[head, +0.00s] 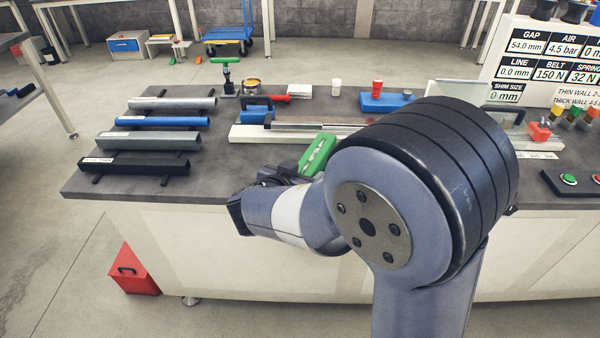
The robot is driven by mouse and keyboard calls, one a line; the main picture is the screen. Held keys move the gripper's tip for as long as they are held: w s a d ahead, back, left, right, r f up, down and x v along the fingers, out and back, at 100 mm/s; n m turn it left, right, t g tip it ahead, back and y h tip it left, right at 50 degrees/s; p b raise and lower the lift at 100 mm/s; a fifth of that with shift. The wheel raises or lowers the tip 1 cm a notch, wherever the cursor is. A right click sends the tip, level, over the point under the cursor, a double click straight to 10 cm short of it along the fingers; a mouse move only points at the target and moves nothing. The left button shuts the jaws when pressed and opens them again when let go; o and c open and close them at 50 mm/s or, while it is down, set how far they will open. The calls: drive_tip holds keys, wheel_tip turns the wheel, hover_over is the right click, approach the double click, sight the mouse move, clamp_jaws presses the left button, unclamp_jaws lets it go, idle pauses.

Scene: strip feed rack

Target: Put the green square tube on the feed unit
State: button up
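A green piece with a pale label (318,154), which looks like the green square tube, shows just beyond my arm, slanting over the bench's front part. Its lower end meets the dark parts of my gripper (284,176), and my arm may hide more of it. The fingertips are not clear, so I cannot tell whether they grip it. A long low unit with a pale base and metal rail (262,134), which looks like the feed unit, runs across the bench behind the green piece. My arm covers much of its right part.
Grey, blue, grey and black tubes (150,140) lie on supports at the bench's left. A blue block (385,102), a red-capped bottle (377,88) and a white cup (335,87) stand behind the unit. A sign board (545,62) and button box (570,182) are at right.

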drive_tip(key=shift+r, duration=0.1)
drive_tip(key=shift+r+p, duration=0.15)
drive_tip(key=shift+p, duration=0.25)
drive_tip(key=b+v, duration=0.1)
drive_tip(key=v, duration=1.1)
drive_tip(key=shift+s, duration=0.1)
drive_tip(key=x, duration=1.3)
drive_tip(key=shift+s+f, duration=0.15)
drive_tip(key=shift+f, duration=0.1)
drive_tip(key=shift+s+a+r+p, duration=0.1)
drive_tip(key=shift+r+p, duration=0.1)
drive_tip(key=shift+r, duration=0.25)
drive_tip(key=shift+s+a+r+p, duration=0.1)
drive_tip(key=shift+r+p, duration=0.1)
drive_tip(key=shift+r, duration=0.7)
